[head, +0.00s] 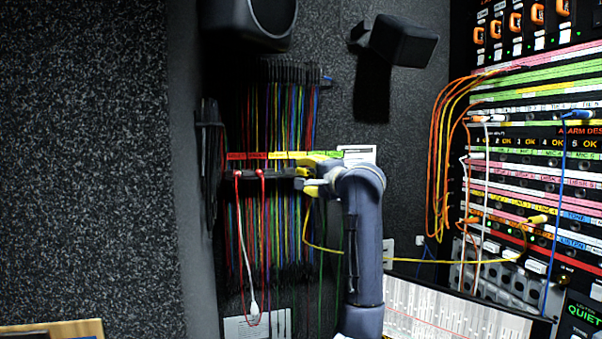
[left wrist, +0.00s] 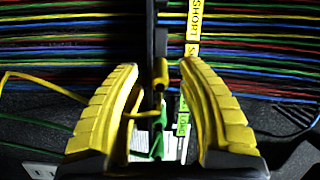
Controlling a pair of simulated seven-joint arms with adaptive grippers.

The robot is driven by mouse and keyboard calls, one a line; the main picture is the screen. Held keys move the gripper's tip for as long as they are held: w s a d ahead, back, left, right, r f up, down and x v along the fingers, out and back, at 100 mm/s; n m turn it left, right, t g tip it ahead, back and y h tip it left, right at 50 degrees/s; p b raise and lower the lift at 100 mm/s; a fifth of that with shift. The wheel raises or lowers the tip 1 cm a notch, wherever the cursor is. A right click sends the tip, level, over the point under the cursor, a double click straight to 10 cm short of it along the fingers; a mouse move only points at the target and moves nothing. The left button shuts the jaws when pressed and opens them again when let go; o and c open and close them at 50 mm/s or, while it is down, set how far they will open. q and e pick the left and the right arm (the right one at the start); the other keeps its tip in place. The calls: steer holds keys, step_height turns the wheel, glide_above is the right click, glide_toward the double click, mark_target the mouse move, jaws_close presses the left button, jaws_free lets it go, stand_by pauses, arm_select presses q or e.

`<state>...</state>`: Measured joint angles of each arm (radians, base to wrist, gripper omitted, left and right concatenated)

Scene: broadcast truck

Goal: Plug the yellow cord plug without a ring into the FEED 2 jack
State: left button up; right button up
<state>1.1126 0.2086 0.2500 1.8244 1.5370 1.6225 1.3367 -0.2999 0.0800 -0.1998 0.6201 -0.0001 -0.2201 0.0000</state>
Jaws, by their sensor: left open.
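My left gripper (head: 309,174) is at the right end of the cord rack (head: 270,175). It is open, its yellow fingers on either side of a yellow plug (left wrist: 160,72) in the left wrist view; I see no grip on it. A yellow cord (left wrist: 45,85) runs left from near that plug, and a green plug (left wrist: 157,142) hangs just beyond. In the head view a yellow cord (head: 450,262) runs from the rack, behind my arm, to a yellow plug (head: 537,219) at the jack panel (head: 540,150). I cannot make out rings or the FEED 2 label.
Orange, white and blue cords (head: 555,220) loop across the panel. White and red cords (head: 240,225) hang from the rack's left part. A dark bracket (head: 395,42) sticks out above right. A sloped lit board (head: 425,312) lies below the panel.

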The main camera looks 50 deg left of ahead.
mark_target(301, 171)
arm_select(q)
steer(key=shift+w+a, duration=0.15)
steer(key=shift+a, duration=0.75)
steer(key=shift+w+a, duration=0.15)
steer(key=shift+a, duration=0.7)
steer(key=shift+o, duration=0.3)
jaws_close()
steer(key=shift+c, duration=0.8)
jaws_free()
steer(key=shift+r, duration=0.15)
steer(key=o, duration=0.8)
steer(key=shift+o, duration=0.2)
steer(key=s+d, duration=0.2)
steer(key=d, duration=0.9)
steer(key=shift+d, duration=0.4)
steer(key=shift+f, duration=0.2)
